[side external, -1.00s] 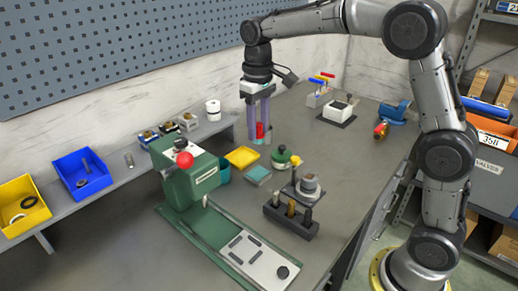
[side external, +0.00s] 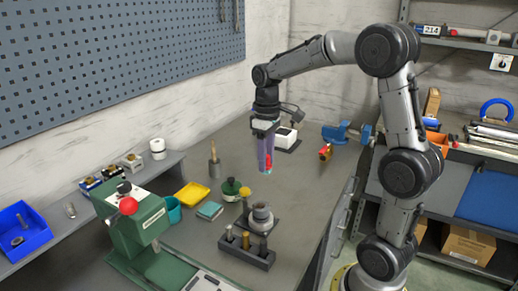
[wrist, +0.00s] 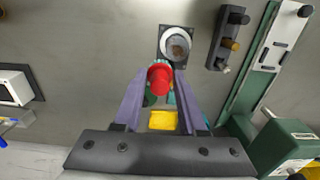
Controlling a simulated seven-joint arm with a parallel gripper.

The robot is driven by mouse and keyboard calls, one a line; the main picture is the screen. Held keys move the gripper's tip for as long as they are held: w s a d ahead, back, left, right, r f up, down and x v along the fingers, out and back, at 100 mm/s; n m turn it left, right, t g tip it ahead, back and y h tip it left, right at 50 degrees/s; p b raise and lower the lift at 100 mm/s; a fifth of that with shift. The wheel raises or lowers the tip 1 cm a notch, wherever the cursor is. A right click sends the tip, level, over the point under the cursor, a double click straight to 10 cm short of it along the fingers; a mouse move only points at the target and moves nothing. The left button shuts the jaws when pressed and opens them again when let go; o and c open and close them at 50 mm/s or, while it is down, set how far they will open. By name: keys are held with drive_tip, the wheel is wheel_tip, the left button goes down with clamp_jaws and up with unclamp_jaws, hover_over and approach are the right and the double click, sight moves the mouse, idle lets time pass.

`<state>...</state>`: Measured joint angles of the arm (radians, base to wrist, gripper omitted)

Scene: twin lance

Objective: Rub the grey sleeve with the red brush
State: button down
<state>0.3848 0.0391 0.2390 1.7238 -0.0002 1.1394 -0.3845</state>
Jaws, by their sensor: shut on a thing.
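My gripper (side external: 264,158) is shut on the red brush (side external: 268,162) and holds it above the bench. In the wrist view the brush's round red end (wrist: 160,78) shows between the fingertips (wrist: 159,88). The grey sleeve (side external: 262,212) stands upright on a dark square plate, in front of the gripper and lower in the side view. The brush's lower end is small and partly hidden by the fingers.
A dark block with several pegs (side external: 246,248) stands in front of the sleeve. The bench right of the sleeve is clear.

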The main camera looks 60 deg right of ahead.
drive_tip(key=shift+f, duration=3.7)
drive_tip(key=shift+a+f, duration=0.95)
drive_tip(key=shift+a, duration=2.6)
drive_tip(key=shift+s+d, duration=0.55)
drive_tip(key=shift+d, duration=2.95)
drive_tip(key=shift+r, duration=4.05)
